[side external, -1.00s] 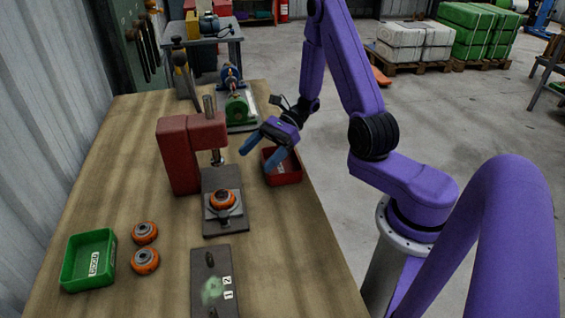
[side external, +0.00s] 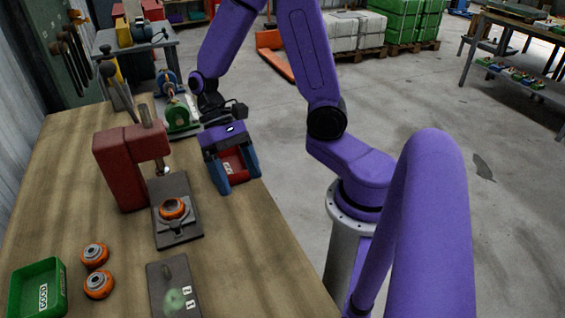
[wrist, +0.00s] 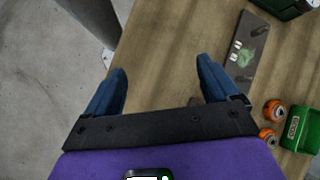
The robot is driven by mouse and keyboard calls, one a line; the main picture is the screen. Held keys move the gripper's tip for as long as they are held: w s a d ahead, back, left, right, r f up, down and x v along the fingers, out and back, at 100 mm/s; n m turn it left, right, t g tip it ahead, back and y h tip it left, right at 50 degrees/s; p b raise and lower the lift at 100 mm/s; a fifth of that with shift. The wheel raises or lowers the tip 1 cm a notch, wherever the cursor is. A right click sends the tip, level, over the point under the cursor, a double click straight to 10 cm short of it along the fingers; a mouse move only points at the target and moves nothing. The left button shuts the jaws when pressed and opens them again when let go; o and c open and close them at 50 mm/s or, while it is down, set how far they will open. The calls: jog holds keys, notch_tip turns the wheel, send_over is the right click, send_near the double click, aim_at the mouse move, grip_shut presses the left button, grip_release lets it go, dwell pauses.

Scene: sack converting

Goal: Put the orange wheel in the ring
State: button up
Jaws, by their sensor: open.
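Two orange wheels with grey hubs lie on the bench in the side view, one behind (side external: 95,255) and one in front (side external: 98,285). A third orange wheel (side external: 172,208) sits on the fixture at the red press's base (side external: 182,235). I cannot tell which part is the ring; a grey seat surrounds this wheel's underside. My gripper (side external: 238,182) is open and empty, fingers down near the bench's right edge, well right of the wheels. Its blue fingers also show in the wrist view (wrist: 160,72).
The red press (side external: 127,165) stands left of the fixture. A green bin (side external: 40,288) is beside the loose wheels. A dark plate marked 1 and 2 (side external: 160,275) lies in front. Bare wood lies between plate and right edge.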

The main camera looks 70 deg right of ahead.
jog(key=s+r+n+t+h, duration=0.3)
jog(key=s+r+n+t, duration=0.2)
jog(key=s+n, duration=0.4)
jog(key=n+t, duration=0.1)
jog(key=n, duration=0.4)
jog(key=shift+s+d+n+h, duration=0.3)
jog(key=shift+n+h, duration=0.1)
